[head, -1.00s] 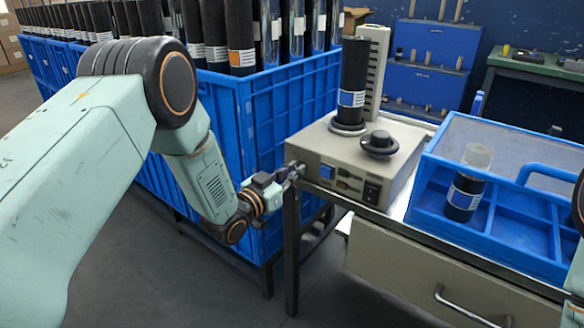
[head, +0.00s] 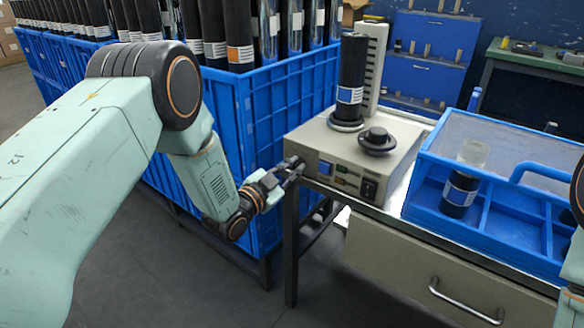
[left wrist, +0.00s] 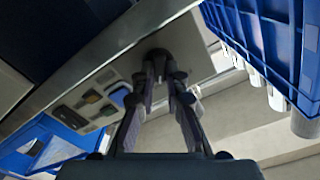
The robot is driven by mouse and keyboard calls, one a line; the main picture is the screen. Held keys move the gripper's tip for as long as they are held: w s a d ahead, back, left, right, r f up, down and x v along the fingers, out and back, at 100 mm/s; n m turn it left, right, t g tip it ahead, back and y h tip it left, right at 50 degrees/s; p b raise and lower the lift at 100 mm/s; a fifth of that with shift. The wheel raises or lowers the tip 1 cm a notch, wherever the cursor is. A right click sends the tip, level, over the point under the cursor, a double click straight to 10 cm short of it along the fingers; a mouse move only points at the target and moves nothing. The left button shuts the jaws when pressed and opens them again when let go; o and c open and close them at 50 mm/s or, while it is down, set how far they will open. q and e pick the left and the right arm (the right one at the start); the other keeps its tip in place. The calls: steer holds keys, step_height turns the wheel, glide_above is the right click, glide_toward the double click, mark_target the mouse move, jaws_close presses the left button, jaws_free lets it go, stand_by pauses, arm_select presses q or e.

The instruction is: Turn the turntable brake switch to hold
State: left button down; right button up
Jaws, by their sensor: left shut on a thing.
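The beige control box (head: 338,152) stands on the bench, with a blue button, small switches and a black rocker on its front. My left gripper (head: 297,163) is at the left end of this front panel. In the left wrist view its fingers (left wrist: 165,78) close together at a dark round part (left wrist: 158,53), which I take for the brake switch. The fingers largely hide it, so its setting cannot be read. On the box, a black roll (head: 351,78) stands upright on the round turntable, beside a black knob (head: 377,140). My right gripper is out of view.
A blue crate (head: 262,115) full of upright rolls stands close behind my left gripper. A blue tray (head: 425,195) with a clear lid and a roll (head: 462,188) sits right of the box. A drawer (head: 400,262) is below the bench top.

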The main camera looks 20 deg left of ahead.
arm_select(q)
steer(key=c, duration=1.4)
jaws_free()
steer(key=shift+s, duration=0.1)
steer(key=v, duration=1.1)
steer(key=shift+s+a, duration=0.15)
steer(key=shift+s, duration=0.25)
